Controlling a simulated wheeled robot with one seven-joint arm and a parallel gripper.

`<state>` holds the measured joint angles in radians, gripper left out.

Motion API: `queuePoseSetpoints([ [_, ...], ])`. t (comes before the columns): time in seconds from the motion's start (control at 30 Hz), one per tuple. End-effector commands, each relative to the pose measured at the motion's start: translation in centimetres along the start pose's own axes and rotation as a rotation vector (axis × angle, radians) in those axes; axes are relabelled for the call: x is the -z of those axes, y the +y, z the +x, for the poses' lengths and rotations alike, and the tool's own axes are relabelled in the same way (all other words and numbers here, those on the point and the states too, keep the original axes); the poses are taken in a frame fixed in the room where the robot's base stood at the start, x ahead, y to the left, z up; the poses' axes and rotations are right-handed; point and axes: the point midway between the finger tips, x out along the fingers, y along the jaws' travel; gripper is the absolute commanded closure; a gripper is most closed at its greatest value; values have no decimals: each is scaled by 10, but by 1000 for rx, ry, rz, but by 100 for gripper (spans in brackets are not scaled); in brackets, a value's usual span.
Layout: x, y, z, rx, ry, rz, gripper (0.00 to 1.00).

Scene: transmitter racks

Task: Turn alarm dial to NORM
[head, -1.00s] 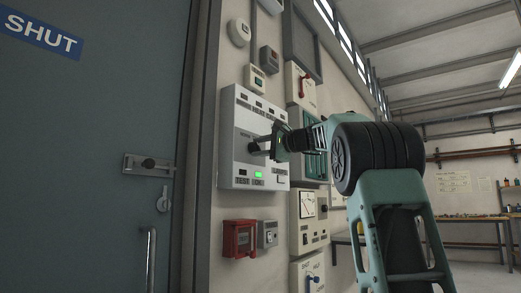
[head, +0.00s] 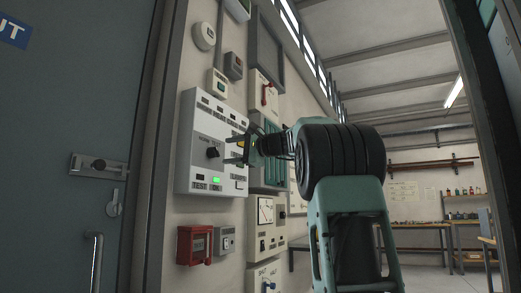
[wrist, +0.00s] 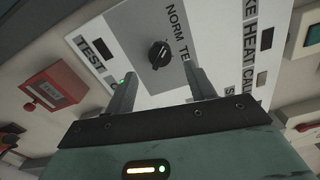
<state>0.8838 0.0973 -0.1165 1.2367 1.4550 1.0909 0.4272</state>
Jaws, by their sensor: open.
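The alarm dial (head: 213,152) is a black round knob on a white wall panel (head: 197,121). In the wrist view the dial (wrist: 159,53) stands just beyond my fingertips, between them in the picture, with printed NORM and a partly hidden "TE" label beside it. Which label its pointer faces is too small to tell surely. My gripper (head: 238,150) is open and empty, a short gap out from the panel and to the right of the dial. Its two fingers (wrist: 158,78) are spread and touch nothing that I can see.
A green lamp (head: 216,181) is lit at the panel's lower edge. A red box (head: 194,245) and a small grey box (head: 225,241) sit below. A teal unit (head: 270,165) and a meter box (head: 265,220) are close right. A blue-grey door (head: 60,170) stands left.

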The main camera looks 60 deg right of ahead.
Motion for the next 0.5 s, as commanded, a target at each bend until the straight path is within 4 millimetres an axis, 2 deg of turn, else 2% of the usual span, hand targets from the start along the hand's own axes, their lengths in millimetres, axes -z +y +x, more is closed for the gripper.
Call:
queuePoseSetpoints([
  [0.03,0,1,-14,2,4,0,45],
  [0.3,0,0,-76,2,4,0,45],
  [0.5,1,0,-109,0,2,0,45],
])
